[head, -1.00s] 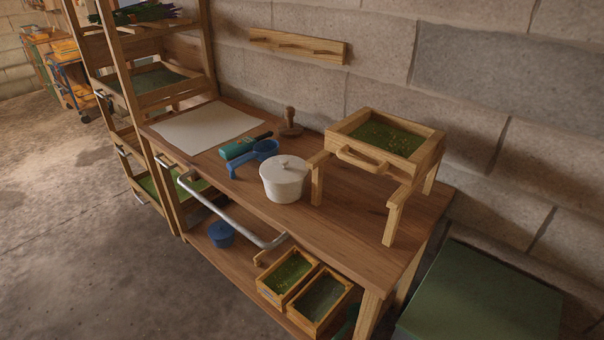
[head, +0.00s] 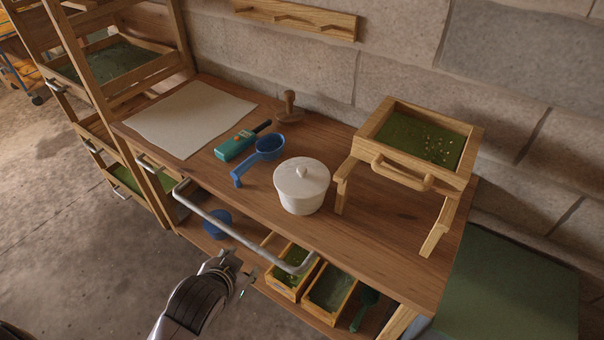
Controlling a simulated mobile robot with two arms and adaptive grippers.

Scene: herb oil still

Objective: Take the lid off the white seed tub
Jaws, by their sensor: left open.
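The white seed tub (head: 300,203) stands upright on the wooden bench, right of the blue scoop. Its white lid (head: 302,178), with a small knob on top, sits on it. My left gripper (head: 243,282) is in the lower part of the head view, in front of the bench and apart from the tub. It is open and I see nothing in it. My right gripper does not show.
A grey rail (head: 236,233) runs along the bench front, between my left gripper and the tub. A blue scoop (head: 269,148) and teal handheld device (head: 238,145) lie left of the tub. A wooden stand with a sieve tray (head: 423,178) is close on its right.

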